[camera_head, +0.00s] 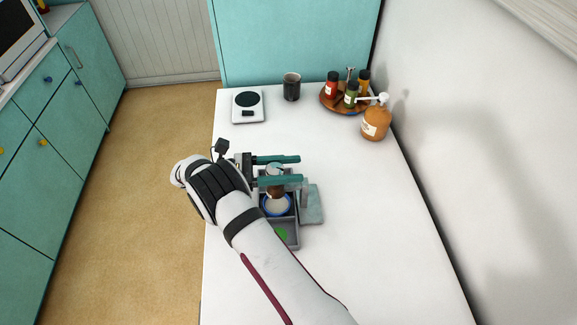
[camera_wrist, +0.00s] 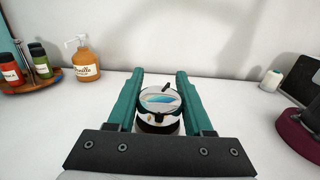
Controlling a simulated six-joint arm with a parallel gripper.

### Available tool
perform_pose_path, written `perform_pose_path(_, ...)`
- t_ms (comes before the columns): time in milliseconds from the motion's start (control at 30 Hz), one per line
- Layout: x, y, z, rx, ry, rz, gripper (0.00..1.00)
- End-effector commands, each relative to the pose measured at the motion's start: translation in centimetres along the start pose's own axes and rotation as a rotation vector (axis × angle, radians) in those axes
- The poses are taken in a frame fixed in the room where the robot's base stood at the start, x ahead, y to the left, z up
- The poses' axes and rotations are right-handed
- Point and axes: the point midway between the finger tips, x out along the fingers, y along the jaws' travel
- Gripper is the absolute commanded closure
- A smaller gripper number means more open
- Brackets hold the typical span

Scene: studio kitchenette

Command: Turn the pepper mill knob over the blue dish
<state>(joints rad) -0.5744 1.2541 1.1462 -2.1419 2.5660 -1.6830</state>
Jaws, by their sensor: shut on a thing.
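The pepper mill (camera_head: 276,191) stands upright over the blue dish (camera_head: 264,208), its brown body showing below my fingers. Its pale, shiny knob (camera_head: 273,170) is between my two teal fingers. In the wrist view the round knob (camera_wrist: 158,99) fills the space between the fingers, with a small dark piece on top. My gripper (camera_head: 299,169) is shut on the knob, reaching in from the left. The blue dish is partly hidden by the mill and my arm; whether the mill touches it is unclear.
A grey tray (camera_head: 291,236) holds a green item, and a grey-green slab (camera_head: 313,205) lies beside it. A scale (camera_head: 248,107), dark cup (camera_head: 292,87), round spice tray (camera_head: 326,100) and orange pump bottle (camera_head: 375,124) stand farther back. The table's right side is clear.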

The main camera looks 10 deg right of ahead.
Motion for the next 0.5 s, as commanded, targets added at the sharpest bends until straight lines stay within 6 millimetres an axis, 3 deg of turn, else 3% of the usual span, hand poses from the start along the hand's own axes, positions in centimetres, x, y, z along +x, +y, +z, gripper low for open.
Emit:
perform_pose_path(33,0.04,-0.05,-0.04,-0.002,0.000,-0.002,1.00)
perform_pose_path(67,0.04,-0.05,-0.04,-0.002,0.000,-0.002,0.45)
perform_pose_path(200,0.04,-0.04,-0.04,-0.002,-0.001,-0.001,0.20)
perform_pose_path(500,0.03,-0.03,0.08,-0.001,0.000,0.000,0.18)
